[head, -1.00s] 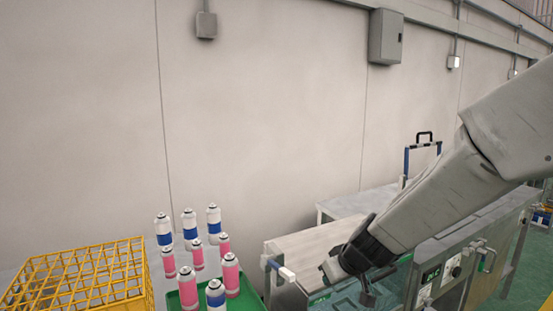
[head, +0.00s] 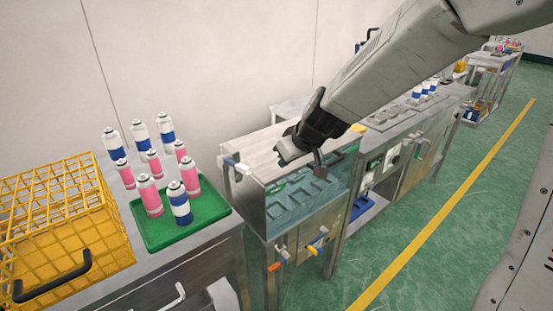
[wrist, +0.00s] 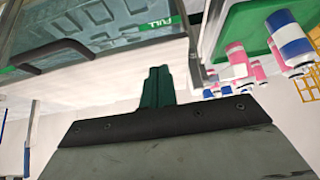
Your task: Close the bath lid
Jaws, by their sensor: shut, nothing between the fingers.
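The bath (head: 300,198) is a clear-walled tank with several square recesses inside, right of the table with the cans. It also shows at the top of the wrist view (wrist: 100,30), with a green FULL label. My gripper (head: 319,160) is over the bath in the head view, shut and empty. Its dark green fingers (wrist: 155,85) are together in the wrist view.
A green tray (head: 160,236) holds several pink and blue-banded cans. A yellow wire crate (head: 70,225) stands left of it. Coloured valve handles (head: 283,252) stick out at the bath's front. Green floor is open at the right, beyond a yellow line (head: 440,215).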

